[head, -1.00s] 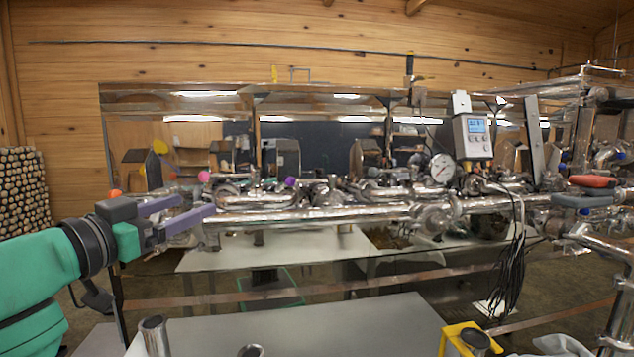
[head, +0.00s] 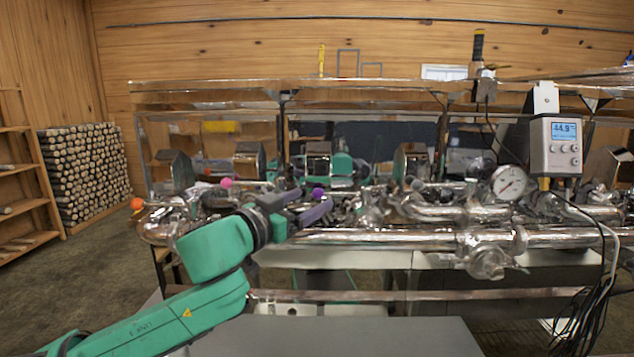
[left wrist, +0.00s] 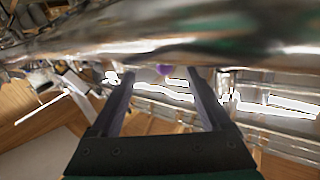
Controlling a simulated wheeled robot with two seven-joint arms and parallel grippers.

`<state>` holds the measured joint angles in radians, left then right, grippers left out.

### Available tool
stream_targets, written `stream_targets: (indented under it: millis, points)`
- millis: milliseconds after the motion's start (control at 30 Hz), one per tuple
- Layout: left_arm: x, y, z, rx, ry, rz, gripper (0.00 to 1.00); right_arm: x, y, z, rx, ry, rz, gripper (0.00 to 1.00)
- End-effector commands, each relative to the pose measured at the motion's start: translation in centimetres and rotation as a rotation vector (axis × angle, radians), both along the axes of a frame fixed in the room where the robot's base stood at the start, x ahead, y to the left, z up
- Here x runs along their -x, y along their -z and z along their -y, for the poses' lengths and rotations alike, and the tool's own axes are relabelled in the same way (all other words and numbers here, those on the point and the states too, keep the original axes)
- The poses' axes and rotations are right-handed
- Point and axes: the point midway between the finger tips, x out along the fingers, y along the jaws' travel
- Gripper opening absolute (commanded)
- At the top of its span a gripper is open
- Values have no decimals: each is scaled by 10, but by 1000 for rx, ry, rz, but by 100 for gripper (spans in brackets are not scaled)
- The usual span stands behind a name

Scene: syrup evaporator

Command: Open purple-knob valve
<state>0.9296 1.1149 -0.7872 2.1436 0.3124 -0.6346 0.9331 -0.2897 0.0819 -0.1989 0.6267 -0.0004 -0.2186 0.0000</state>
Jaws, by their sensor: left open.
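The purple knob (head: 318,193) of the valve shows in the head view on the steel pipework, right at my left gripper's fingertips. My left gripper (head: 315,201) is open, with its two purple fingers pointing right toward the knob. In the left wrist view the purple knob (left wrist: 162,70) shows between the far ends of the spread fingers, with no finger closed on it. Whether a finger touches it I cannot tell. The valve's body and lever are mostly hidden behind the gripper and pipes. My right gripper is not in view.
A pink knob (head: 226,183) and an orange knob (head: 137,203) sit farther left on the pipework. A thick steel pipe (head: 380,237) runs below the gripper. To the right are a dial gauge (head: 509,183), a digital display box (head: 556,146) and hanging cables (head: 583,315).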

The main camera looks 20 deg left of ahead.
Motion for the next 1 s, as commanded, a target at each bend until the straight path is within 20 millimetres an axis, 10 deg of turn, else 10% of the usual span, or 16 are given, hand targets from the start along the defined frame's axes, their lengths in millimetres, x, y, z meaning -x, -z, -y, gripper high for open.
stream_targets:
  millis: [467,667,1000]
  points:
    - [-33,1,12,-1,2,0,81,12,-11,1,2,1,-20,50]
    - [-33,1,12,0,1,0,4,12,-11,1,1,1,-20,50]
    - [-33,-1,11,0,-1,2,0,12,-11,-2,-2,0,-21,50]
